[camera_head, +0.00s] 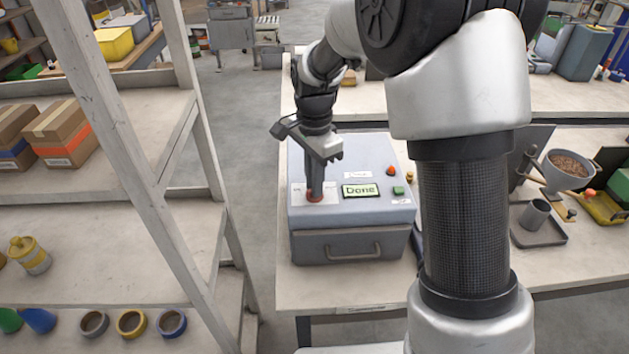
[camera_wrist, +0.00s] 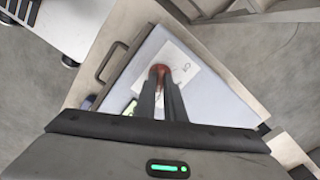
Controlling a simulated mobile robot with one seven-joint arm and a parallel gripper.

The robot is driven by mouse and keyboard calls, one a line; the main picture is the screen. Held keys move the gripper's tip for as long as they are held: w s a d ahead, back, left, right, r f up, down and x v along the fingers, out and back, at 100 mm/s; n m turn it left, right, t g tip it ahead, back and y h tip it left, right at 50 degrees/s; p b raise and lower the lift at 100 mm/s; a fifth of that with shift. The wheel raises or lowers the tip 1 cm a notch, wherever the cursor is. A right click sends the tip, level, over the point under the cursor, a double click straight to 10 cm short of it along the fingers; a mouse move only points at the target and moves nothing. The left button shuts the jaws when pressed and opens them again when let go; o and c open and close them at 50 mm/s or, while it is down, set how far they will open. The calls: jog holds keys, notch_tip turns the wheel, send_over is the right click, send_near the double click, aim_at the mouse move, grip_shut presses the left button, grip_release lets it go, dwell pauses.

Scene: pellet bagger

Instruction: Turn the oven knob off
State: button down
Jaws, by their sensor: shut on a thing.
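The oven (camera_head: 345,217) is a grey box on the table, with a handled front drawer or door and a sloped top panel. Its red knob (camera_head: 315,197) sits on a white plate at the panel's left, and also shows in the wrist view (camera_wrist: 160,69). My gripper (camera_head: 315,188) comes down from above and is shut on the knob; the fingers hide part of it. The fingers reach the knob in the wrist view (camera_wrist: 160,82). A display (camera_head: 360,190) on the panel reads "Done". A green button (camera_head: 398,190) and a red button (camera_head: 391,171) are right of it.
A shelf rack (camera_head: 110,130) with boxes and several jars or rings stands at the left. A hopper with pellets (camera_head: 567,167) and a tray with a cup (camera_head: 538,228) are at the right of the table. The table front (camera_head: 320,285) is clear.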

jog(key=shift+n, duration=0.3)
jog(key=n, duration=1.2)
jog(key=shift+n, duration=0.3)
jog(key=n, duration=0.5)
jog(key=shift+r+p, duration=0.1)
jog(key=shift+p, duration=0.25)
jog(key=n+p, duration=0.1)
jog(key=n, duration=0.4)
jog(key=shift+n, duration=0.4)
jog(key=c, duration=1.8)
grip_release()
jog(key=shift+c, duration=0.2)
